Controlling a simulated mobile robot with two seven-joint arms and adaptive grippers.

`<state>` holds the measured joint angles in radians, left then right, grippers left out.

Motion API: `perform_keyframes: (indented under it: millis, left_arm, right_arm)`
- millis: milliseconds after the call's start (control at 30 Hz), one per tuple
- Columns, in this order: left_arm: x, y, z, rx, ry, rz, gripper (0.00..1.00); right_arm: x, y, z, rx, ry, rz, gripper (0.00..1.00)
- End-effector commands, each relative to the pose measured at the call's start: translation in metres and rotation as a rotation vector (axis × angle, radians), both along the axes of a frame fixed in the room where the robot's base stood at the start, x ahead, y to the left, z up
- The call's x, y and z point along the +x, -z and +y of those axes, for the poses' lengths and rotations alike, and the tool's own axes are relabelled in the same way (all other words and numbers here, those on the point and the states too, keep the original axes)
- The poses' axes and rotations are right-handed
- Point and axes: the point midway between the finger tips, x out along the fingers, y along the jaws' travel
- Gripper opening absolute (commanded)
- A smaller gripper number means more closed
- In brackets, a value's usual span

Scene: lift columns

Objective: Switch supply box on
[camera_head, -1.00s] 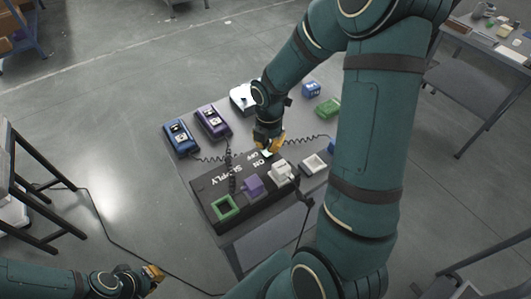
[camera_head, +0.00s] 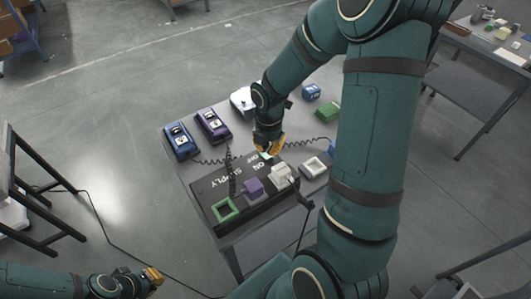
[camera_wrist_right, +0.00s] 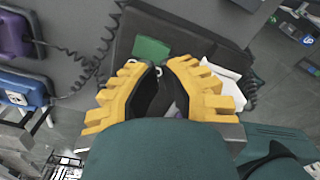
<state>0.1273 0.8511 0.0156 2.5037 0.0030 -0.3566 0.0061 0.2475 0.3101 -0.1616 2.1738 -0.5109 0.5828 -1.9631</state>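The dark supply box (camera_head: 208,186) lies on the table, with white ON, OFF and SUPPLY lettering on top. A small pale green switch piece (camera_head: 266,155) shows beside the lettering, partly hidden by my right gripper (camera_head: 269,148). In the right wrist view a green rectangle (camera_wrist_right: 151,50) lies just beyond the fingertips.
On the box are a green frame (camera_head: 224,210), a purple plug (camera_head: 253,187) and a white plug (camera_head: 281,176). Blue (camera_head: 180,141) and purple (camera_head: 213,126) devices with coiled cords stand at the table's left. A black stand (camera_head: 30,205) is at far left.

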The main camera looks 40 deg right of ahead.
Motion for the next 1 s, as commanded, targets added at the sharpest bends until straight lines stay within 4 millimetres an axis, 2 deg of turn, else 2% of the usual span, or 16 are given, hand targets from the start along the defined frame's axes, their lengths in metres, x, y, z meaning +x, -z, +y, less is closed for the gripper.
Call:
perform_keyframes:
  millis: [1000]
  left_arm:
    - [0.0000,0.0063,0.0000,0.000,0.000,0.000,0.00]
  right_arm:
    - [-0.0001,0.0092,0.0001,0.000,0.000,0.000,0.00]
